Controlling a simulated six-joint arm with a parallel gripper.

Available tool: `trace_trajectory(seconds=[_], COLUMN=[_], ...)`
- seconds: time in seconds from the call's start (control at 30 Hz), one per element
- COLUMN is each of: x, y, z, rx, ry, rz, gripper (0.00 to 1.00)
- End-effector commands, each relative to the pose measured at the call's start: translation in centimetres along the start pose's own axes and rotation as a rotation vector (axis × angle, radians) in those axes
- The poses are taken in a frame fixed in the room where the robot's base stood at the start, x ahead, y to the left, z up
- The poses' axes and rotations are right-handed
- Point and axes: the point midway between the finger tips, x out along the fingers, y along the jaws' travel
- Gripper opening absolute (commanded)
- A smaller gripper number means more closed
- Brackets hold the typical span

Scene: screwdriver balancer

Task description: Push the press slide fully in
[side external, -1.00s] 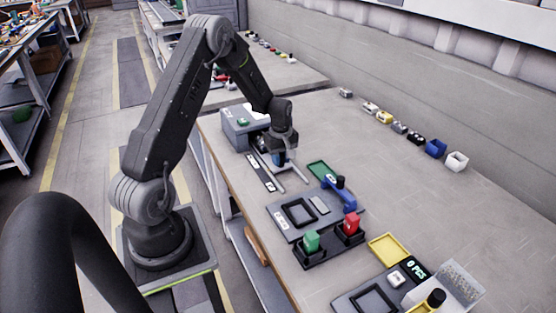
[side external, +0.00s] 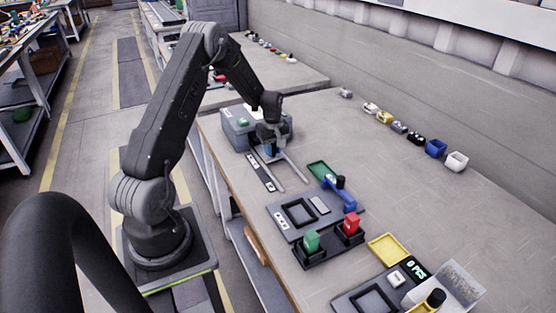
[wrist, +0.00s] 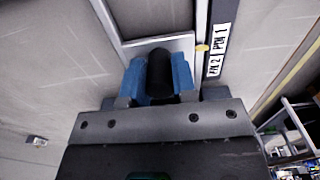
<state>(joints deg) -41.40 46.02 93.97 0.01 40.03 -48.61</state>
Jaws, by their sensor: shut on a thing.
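The grey press (side external: 240,130) stands at the far left end of the bench, with a green button on top. Two rails (side external: 292,168) run out from it toward the near side, and the slide sits between them close to the press. In the wrist view a light metal part of the slide (wrist: 140,46) shows beyond the fingers. My gripper (side external: 268,152) is low over the rails at the press's front. Its blue fingers (wrist: 160,78) are shut on a black upright knob (wrist: 159,70). The press opening is mostly hidden behind my wrist.

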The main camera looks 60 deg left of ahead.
Motion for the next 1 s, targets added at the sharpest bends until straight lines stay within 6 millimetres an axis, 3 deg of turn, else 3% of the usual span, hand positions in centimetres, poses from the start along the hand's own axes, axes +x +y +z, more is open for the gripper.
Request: trace_trajectory(seconds=[0.6,1.0], x=[-0.1,-0.1], y=[0.1,0.1], z=[-3.6,-4.5], rx=[-0.001,0.0], ry=[0.003,0.004], rz=[0.003,0.004], gripper=[0.02,0.02])
